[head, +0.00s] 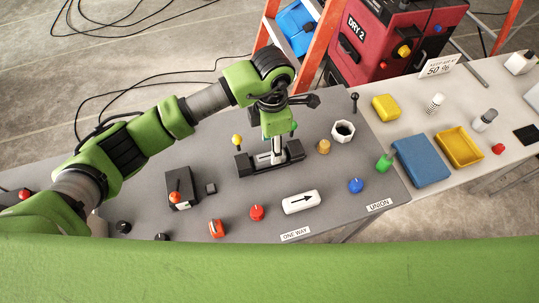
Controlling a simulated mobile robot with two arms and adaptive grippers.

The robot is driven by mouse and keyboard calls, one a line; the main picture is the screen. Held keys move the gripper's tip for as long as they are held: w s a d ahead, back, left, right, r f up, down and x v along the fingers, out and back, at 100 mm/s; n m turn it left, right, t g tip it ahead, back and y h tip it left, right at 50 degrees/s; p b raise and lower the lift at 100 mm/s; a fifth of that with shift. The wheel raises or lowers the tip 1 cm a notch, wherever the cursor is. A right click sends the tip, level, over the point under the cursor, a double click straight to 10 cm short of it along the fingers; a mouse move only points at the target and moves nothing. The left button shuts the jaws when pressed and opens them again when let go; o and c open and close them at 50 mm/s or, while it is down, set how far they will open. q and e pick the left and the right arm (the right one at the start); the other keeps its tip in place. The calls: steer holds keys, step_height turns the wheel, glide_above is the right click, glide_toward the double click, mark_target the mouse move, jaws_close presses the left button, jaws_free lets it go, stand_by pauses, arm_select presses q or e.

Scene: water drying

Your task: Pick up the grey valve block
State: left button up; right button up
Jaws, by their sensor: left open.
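I take the grey block with a red lever (179,190) as the valve block; it sits on the dark grey mat, left of centre in the head view. My left gripper (274,152) points down from the wrist over the middle of the mat. It is open and stands right of and beyond the block, apart from it. A wide dark frame shows right at its tips; how the two meet is hard to tell. My right gripper is out of view.
A small dark cube (211,188) is close to the block's right. A white arrow piece (301,202), a red knob (257,212) and an orange-red part (216,229) lie nearer me. A white hexagonal cup (343,131), blue case (420,160) and yellow tray (459,147) stand right.

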mark_target(269, 156)
arm_select(q)
steer(key=f, duration=0.1)
steer(key=f+p, duration=0.1)
steer(key=f, duration=0.1)
steer(key=shift+s+a+f+p, duration=0.25)
steer(key=shift+s+a+p, duration=0.05)
steer(key=shift+p, duration=0.1)
steer(key=shift+w+f, duration=0.1)
steer(key=shift+f, duration=0.35)
steer(key=c, duration=1.2)
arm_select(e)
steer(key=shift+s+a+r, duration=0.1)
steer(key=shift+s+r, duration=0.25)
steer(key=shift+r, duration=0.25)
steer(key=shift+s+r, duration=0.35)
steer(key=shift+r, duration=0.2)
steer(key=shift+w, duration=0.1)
